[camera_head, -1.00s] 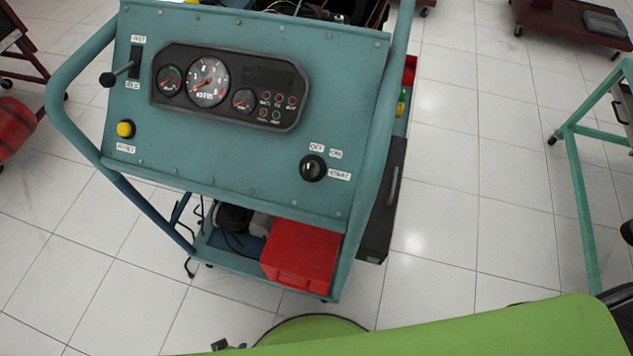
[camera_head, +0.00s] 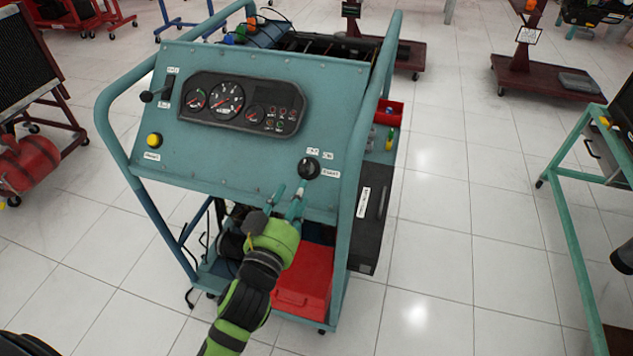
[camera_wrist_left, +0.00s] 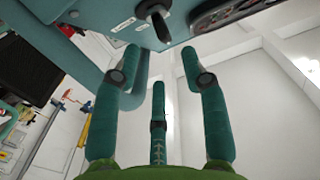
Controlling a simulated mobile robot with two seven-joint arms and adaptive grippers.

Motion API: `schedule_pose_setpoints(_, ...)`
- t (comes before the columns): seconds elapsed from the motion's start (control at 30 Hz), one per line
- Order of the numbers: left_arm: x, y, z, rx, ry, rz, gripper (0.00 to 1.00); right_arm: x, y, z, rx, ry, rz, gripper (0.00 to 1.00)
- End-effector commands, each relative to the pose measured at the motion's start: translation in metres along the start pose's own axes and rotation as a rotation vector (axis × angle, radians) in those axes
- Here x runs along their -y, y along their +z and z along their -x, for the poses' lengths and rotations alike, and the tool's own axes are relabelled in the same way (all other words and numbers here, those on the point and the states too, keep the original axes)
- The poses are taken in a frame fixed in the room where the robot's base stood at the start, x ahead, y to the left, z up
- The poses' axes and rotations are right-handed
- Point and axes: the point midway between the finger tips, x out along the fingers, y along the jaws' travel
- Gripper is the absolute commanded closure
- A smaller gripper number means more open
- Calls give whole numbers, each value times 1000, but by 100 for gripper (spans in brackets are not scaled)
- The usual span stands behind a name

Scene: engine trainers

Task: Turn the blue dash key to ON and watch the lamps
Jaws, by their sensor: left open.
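The black key switch (camera_head: 308,168) sits at the lower right of the blue dash panel (camera_head: 230,165), with OFF, ON and START labels around it. Its exact setting is too small to tell. It also shows as a dark knob at the top of the left wrist view (camera_wrist_left: 157,22). The small indicator lamps (camera_head: 277,121) are in the gauge cluster; I cannot tell whether any is lit. My left gripper (camera_head: 288,191) is open and empty, just below and left of the key. Its teal fingers (camera_wrist_left: 160,52) are spread, with the key beyond their tips. My right gripper is not in view.
The tubular frame (camera_head: 357,150) rises right of the key. A red box (camera_head: 305,280) is on the lower shelf.

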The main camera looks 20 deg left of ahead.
Motion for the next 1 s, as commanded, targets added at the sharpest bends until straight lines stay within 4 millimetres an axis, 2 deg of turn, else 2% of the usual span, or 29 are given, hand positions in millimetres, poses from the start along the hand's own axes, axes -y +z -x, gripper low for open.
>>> schedule_pose_setpoints(0.1,0,-3,-15,-4,1,-3,56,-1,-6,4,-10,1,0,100)
schedule_pose_setpoints(0.4,0,-1,-58,-1,1,-2,56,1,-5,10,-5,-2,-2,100)
schedule_pose_setpoints(0.53,0,0,-66,0,1,-2,56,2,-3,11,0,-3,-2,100)
schedule_pose_setpoints(0.8,0,0,-67,1,1,-2,56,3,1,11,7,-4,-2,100)
schedule_pose_setpoints(0.87,0,0,-67,1,1,-2,80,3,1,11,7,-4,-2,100)
schedule_pose_setpoints(0.9,0,0,-67,1,1,-2,96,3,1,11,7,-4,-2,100)
schedule_pose_setpoints(0.93,0,0,-67,1,1,-2,100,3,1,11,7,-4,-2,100)
schedule_pose_setpoints(1.0,0,0,-67,1,1,-2,100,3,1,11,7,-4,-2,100)
